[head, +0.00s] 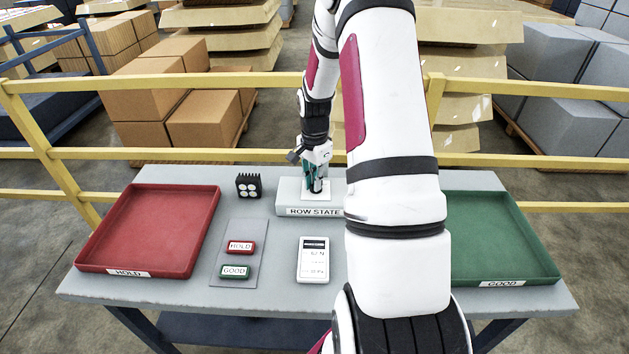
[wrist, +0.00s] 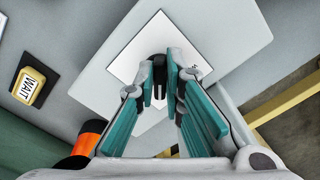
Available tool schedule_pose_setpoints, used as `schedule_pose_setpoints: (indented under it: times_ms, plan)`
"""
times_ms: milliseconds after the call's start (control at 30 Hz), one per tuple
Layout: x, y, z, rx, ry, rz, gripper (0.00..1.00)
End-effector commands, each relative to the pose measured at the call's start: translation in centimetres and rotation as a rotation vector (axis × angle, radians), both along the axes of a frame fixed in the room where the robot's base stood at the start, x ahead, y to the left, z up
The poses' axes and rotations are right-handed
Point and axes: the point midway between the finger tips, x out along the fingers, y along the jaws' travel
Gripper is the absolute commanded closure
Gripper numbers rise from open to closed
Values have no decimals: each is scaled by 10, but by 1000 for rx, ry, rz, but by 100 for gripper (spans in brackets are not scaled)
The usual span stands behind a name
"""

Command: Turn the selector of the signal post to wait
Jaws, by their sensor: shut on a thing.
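The signal post is a grey box (head: 288,196) labelled ROW STATE, at the back middle of the table in the head view. Its white face plate (wrist: 135,48) fills the middle of the wrist view. A small black selector (wrist: 159,68) stands up from the plate. My gripper (wrist: 161,82) comes down over it, with its teal fingers shut on the selector. In the head view my gripper (head: 316,183) is over the box. A bit of dark lettering shows on the plate beside the right finger, mostly hidden. I cannot read which mark the selector points to.
A red HOLD tray (head: 190,262) is left and a green GOOD tray (head: 545,268) right. HOLD (head: 241,247) and GOOD (head: 235,271) blocks, a white device (head: 313,270) and a black item (head: 248,186) lie between. A yellow WAIT block (wrist: 28,87) shows in the wrist view.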

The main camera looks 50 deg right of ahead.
Motion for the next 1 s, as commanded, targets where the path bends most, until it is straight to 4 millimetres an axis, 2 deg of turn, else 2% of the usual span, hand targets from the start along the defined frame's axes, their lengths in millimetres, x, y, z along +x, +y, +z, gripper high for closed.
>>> schedule_pose_setpoints:
  times_ms: [367, 1000]
  plan:
    - [-2, 0, 1, -1, 0, 142, 100]
    - [-4, -2, 2, -1, -1, 733, 100]
